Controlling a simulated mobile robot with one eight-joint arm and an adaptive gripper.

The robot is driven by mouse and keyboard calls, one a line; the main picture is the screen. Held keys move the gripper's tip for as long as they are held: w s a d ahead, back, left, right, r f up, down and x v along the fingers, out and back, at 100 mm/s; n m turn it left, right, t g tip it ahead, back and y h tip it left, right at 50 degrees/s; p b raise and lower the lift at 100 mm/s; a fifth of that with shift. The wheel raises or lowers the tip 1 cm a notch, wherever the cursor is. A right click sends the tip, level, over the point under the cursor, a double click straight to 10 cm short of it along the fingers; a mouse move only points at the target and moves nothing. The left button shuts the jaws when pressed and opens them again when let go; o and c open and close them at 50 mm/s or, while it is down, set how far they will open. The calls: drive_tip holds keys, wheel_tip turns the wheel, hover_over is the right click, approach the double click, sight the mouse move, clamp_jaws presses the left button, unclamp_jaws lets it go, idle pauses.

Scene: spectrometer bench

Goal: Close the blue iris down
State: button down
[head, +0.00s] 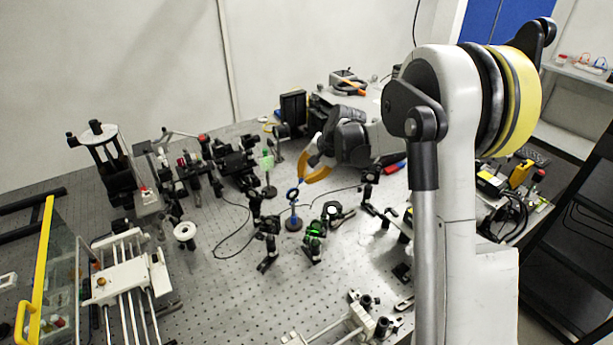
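The blue iris (293,195) stands upright on the perforated bench, near the middle of the head view. My gripper (304,172), with orange-yellow fingers, is just above and behind the iris in the picture. The fingers look close to its ring, but I cannot tell whether they touch it. The gripper is too small in view to tell whether it is open or shut. The iris lever and the size of its opening cannot be made out.
A green-topped post (267,161) stands left of my gripper. A mount with green parts (314,230) and a black mount (267,235) stand in front of the iris. A white rail stage (125,270) is at the left. Bare bench lies at the front centre.

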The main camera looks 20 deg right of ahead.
drive_tip(key=shift+a+r+h, duration=0.45)
drive_tip(key=shift+r+h, duration=0.05)
drive_tip(key=shift+h, duration=0.6)
drive_tip(key=s+a+r+n+t+h+b, duration=0.1)
drive_tip(key=a+n+t+h+b, duration=0.2)
drive_tip(key=a+h+b, duration=0.3)
drive_tip(key=shift+s+r+t+h+b, duration=0.4)
drive_tip(key=shift+t+h, duration=0.3)
drive_tip(key=shift+h, duration=1.2)
drive_tip(key=shift+s+a+f+n+h+b, duration=0.1)
drive_tip(key=shift+a+f+n+h+b, duration=0.1)
drive_tip(key=shift+n+h+b, duration=0.25)
drive_tip(key=shift+r, duration=0.15)
drive_tip(key=shift+r+p, duration=0.5)
drive_tip(key=shift+r, duration=0.25)
